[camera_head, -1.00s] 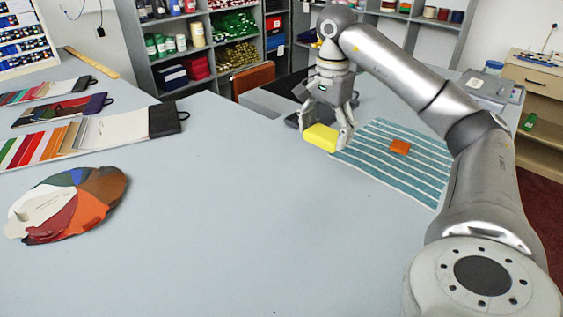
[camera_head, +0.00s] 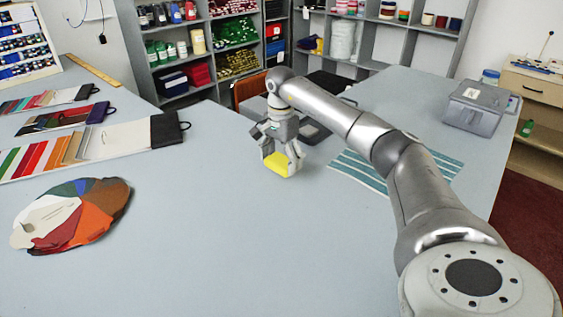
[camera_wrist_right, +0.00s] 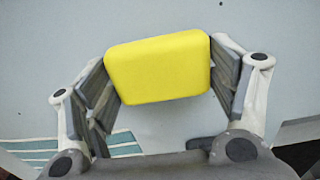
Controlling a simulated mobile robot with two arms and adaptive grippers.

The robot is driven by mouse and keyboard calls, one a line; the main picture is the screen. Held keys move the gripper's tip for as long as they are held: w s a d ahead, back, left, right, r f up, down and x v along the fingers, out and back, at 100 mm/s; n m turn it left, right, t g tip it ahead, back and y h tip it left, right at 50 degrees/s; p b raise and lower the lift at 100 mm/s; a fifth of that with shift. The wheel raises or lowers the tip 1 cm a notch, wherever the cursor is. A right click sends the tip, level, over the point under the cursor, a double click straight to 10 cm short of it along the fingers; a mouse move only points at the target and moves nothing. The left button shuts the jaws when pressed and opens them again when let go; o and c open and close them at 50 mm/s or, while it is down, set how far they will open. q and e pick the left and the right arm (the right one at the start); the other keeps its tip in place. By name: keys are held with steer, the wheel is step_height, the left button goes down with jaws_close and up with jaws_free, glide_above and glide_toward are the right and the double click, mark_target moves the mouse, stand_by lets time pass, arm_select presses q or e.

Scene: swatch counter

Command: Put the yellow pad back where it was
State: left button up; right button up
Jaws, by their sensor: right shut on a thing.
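The yellow pad (camera_head: 280,165) is held between the fingers of my right gripper (camera_head: 281,160), left of the striped cloth. In the right wrist view the pad (camera_wrist_right: 159,67) sits squarely between both fingers of the right gripper (camera_wrist_right: 160,72), with grey counter beyond it. I cannot tell whether the pad touches the counter. The teal and white striped cloth (camera_head: 352,172) lies to the right, partly hidden under my right arm. The orange piece seen on it earlier is hidden by the arm now. My left gripper does not show.
A round fan of colour swatches (camera_head: 75,215) and several swatch cards (camera_head: 110,142) lie on the left of the counter (camera_head: 220,240). A grey box (camera_head: 475,108) stands at the back right. The counter's middle and front are clear.

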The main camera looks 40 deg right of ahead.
mark_target(281, 160)
steer(key=shift+f, duration=0.9)
steer(key=shift+f, duration=0.1)
steer(key=shift+f, duration=0.15)
steer(key=o, duration=1)
steer(key=shift+c, duration=0.2)
step_height(281, 160, up, 12)
steer(key=b, duration=0.1)
steer(key=shift+r, duration=0.25)
steer(key=shift+f, duration=0.1)
